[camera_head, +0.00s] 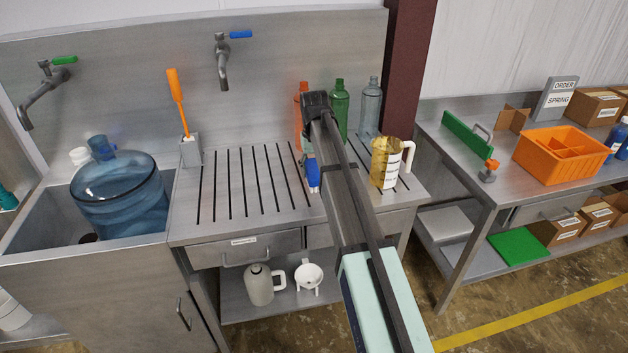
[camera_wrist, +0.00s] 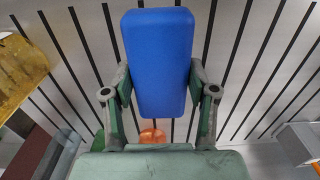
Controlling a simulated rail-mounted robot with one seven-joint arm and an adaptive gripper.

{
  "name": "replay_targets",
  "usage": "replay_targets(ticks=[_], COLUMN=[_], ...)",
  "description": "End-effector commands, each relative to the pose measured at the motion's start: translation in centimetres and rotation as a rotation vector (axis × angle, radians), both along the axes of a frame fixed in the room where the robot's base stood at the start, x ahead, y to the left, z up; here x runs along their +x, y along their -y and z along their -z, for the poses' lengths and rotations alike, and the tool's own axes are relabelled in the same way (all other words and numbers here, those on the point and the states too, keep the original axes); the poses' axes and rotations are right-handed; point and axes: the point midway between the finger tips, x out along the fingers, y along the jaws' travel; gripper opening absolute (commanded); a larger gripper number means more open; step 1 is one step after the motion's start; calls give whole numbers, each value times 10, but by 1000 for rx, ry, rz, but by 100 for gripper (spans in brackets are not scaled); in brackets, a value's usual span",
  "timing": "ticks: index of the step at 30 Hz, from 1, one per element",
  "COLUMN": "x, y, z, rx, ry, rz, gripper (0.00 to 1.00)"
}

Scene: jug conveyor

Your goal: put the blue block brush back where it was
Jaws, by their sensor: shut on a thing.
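The blue block brush (camera_wrist: 158,50) fills the upper middle of the wrist view, between the two fingers of my gripper (camera_wrist: 160,88). The fingers press on its two sides. Only its smooth blue block shows; bristles cannot be made out. In the head view the blue brush (camera_head: 313,176) shows as a small patch beside my arm, over the slotted drainboard (camera_head: 233,180). My arm hides most of the gripper there. I cannot tell whether the brush touches the board.
Orange, green (camera_head: 340,105) and clear (camera_head: 370,103) bottles stand behind my arm. A yellowish jug (camera_head: 384,160) stands to its right. A grey holder (camera_head: 191,151) with an orange-handled tool (camera_head: 176,95) stands left. The drainboard's left part is clear. A blue water bottle (camera_head: 120,195) is in the sink.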

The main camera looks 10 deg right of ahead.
Motion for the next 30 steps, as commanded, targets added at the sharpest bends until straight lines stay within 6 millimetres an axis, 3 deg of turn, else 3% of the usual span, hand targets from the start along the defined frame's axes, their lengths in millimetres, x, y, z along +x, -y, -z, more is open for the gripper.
replay_targets(ticks=[8, 18, 29, 30], x=[0, 0, 0, 0], y=[0, 0, 0, 0], z=[18, 56, 60, 59], rx=[0, 0, 0, 0], ry=[0, 0, 0, 0], rz=[0, 0, 0, 0], gripper=[19, 19, 19, 68])
